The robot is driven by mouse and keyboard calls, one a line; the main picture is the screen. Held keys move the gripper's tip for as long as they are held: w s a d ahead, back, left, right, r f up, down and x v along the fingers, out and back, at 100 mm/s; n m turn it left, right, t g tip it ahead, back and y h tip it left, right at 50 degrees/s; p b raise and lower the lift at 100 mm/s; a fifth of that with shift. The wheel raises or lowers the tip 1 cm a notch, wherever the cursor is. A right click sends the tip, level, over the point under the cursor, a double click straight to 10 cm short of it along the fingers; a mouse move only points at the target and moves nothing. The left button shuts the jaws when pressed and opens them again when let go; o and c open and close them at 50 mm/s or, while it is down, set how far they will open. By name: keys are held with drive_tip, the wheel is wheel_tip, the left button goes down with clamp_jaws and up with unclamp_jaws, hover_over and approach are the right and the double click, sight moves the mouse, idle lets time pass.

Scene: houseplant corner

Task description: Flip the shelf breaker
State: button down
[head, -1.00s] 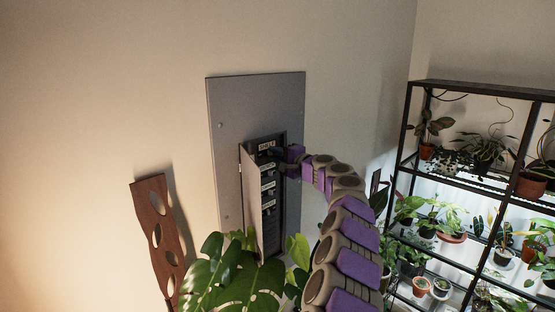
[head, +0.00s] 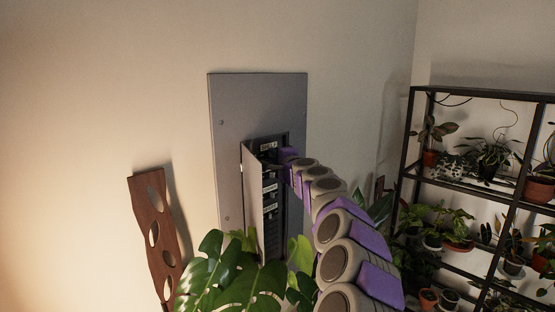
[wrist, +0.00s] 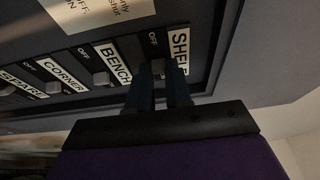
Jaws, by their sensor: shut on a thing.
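The grey breaker panel (head: 228,115) is on the wall, with its narrow door (head: 251,195) swung open. Inside is a dark column of breakers with white labels. In the wrist view, the SHELF label (wrist: 180,48) is at the right end of the row, beside BENCH (wrist: 114,62), CORNER and SPARE. My gripper (wrist: 160,78) is at the SHELF position, its two dark fingers shut on the shelf breaker's lever (wrist: 158,67), which they mostly hide. In the head view my gripper (head: 277,156) is at the top of the breaker column.
A black plant rack (head: 408,135) with several potted plants stands at the right, its shelves unlit. A large-leaved plant (head: 235,280) rises below the panel. A brown board with holes (head: 150,210) leans at the left. The wall above the panel is clear.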

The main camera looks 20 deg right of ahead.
drive_tip(key=shift+w+a+f, duration=0.1)
drive_tip(key=shift+a+f, duration=0.1)
drive_tip(key=shift+f, duration=0.05)
drive_tip(key=c, duration=1.2)
unclamp_jaws()
drive_tip(key=shift+a, duration=0.1)
drive_tip(key=shift+o, duration=0.8)
drive_tip(key=shift+r, duration=0.15)
drive_tip(key=s+b, duration=0.1)
drive_tip(key=s, duration=1.6)
drive_tip(key=shift+d+b, duration=0.25)
drive_tip(key=shift+b, duration=0.05)
drive_tip(key=shift+s, duration=0.1)
